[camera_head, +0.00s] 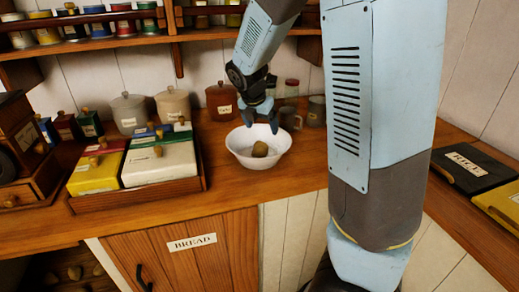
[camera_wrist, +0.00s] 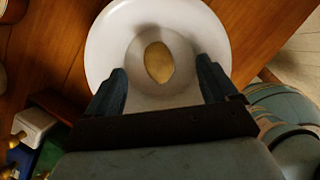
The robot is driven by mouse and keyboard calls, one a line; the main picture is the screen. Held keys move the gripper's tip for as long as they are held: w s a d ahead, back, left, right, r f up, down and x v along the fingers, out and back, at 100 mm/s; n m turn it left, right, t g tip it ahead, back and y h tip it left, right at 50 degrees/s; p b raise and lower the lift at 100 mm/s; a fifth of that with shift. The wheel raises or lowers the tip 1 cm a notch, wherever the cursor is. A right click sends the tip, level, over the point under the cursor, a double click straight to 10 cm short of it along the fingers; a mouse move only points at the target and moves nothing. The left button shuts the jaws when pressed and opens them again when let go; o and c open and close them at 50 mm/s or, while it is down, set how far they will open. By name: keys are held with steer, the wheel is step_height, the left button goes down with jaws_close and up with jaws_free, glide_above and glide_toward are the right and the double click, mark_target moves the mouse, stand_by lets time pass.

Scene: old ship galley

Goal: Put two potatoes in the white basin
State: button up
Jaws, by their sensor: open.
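The white basin (camera_head: 240,158) stands on the wooden counter near its front edge. One brown potato (camera_head: 260,149) lies in it. The wrist view shows the basin (camera_wrist: 104,45) from above with the potato (camera_wrist: 158,62) near the middle of its floor. My gripper (camera_head: 262,118) hangs over the back of the basin, fingers pointing down. In the wrist view my gripper (camera_wrist: 162,78) is open, its fingers apart with nothing between them and the potato lying beyond. Several brown lumps, perhaps potatoes, lie in a dark space (camera_head: 75,272) below the counter at lower left.
A wooden tray (camera_head: 140,197) of lidded boxes stands left of the basin. Lidded canisters (camera_head: 129,113) and mugs (camera_head: 290,118) stand behind. A jar shelf (camera_head: 90,45) hangs above. Black and yellow boxes (camera_head: 472,168) lie at right. A BREAD door (camera_head: 185,250) is below the counter.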

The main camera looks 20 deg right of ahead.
steer(key=v, duration=1)
steer(key=shift+r, duration=0.2)
steer(key=shift+s, duration=0.1)
steer(key=s+d+r+m+t+y, duration=0.1)
steer(key=s+d+r+m, duration=0.1)
steer(key=s+m, duration=1)
steer(key=s+d+r+m+t+y, duration=0.1)
steer(key=s+d+r+m+y, duration=0.1)
steer(key=s+m, duration=1)
steer(key=m, duration=0.3)
steer(key=shift+c, duration=0.3)
